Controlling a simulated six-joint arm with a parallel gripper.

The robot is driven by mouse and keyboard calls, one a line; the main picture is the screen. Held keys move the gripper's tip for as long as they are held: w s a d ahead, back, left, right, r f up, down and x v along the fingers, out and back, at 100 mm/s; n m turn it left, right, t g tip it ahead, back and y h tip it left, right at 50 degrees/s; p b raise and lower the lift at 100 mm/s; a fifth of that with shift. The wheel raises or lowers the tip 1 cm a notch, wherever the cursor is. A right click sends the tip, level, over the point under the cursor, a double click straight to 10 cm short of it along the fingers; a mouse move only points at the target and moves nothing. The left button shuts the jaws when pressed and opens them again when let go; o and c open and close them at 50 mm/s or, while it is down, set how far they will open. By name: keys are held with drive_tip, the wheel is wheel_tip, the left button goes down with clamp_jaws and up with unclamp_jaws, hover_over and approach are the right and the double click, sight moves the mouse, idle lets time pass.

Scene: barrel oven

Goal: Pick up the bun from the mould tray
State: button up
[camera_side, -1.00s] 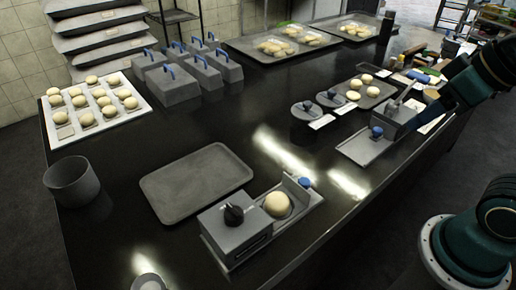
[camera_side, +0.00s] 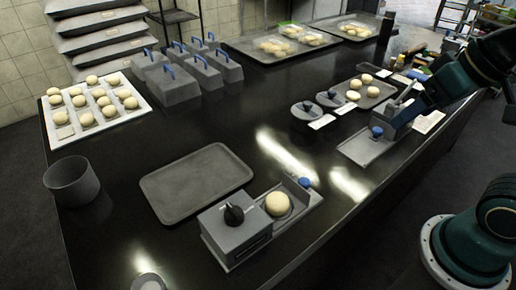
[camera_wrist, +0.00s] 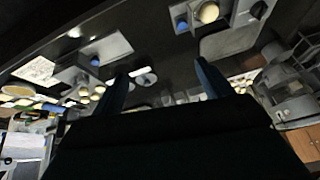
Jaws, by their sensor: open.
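The white mould tray (camera_side: 64,134) lies at the far left of the dark table in the side view. It has rows of square compartments, most with a pale round bun (camera_side: 92,80) in them; a few at the front look empty. My arm comes in from the right edge of the side view, far across the table from the mould tray; my fingertips are hard to make out there. In the wrist view my gripper (camera_wrist: 161,70) shows two dark blue fingers spread apart with nothing held between them. I cannot make out the mould tray for sure in the wrist view.
An empty grey tray (camera_side: 195,183) lies mid-table. A grey device (camera_side: 237,232) with a black knob holds one bun. A grey cup (camera_side: 72,182) stands at the left edge. The table's middle is mostly clear.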

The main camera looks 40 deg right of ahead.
drive_tip(key=w+a+f+m+g+y, duration=0.2)
drive_tip(key=w+a+f+m, duration=0.3)
drive_tip(key=w+m, duration=0.45)
drive_tip(key=m+g+y, duration=0.2)
drive_tip(key=m, duration=0.9)
approach(280, 197)
drive_tip(key=shift+v, duration=1.65)
drive_tip(key=shift+w+f, duration=0.1)
drive_tip(key=shift+x, duration=4.15)
drive_tip(key=shift+f, duration=0.1)
drive_tip(key=shift+x, duration=2.55)
